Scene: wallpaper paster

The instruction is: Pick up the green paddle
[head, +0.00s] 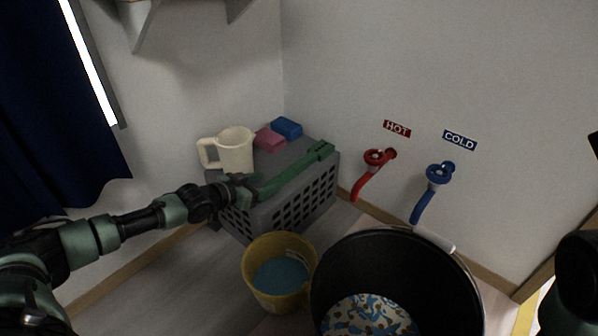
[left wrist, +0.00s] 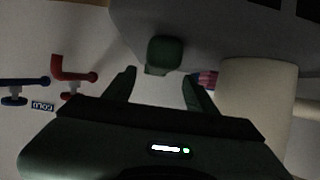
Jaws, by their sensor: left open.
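The green paddle (head: 300,166) lies along the top of a grey crate (head: 300,208), slanting from near my left gripper up to the crate's back right. My left gripper (head: 248,186) is at the paddle's near end, over the crate's front left edge. In the left wrist view, the blunt green end of the paddle (left wrist: 163,54) shows just beyond and between the fingertips of the open left gripper (left wrist: 160,76). The jaws do not hold it. The exact gap is hard to judge. My right gripper is not clearly in view.
A cream jug (head: 235,151), a pink sponge (head: 268,139) and a blue sponge (head: 287,127) stand on the crate. A yellow bucket (head: 250,262) and a large black bucket (head: 455,295) are in front. Red (head: 366,176) and blue (head: 428,196) taps jut from the wall.

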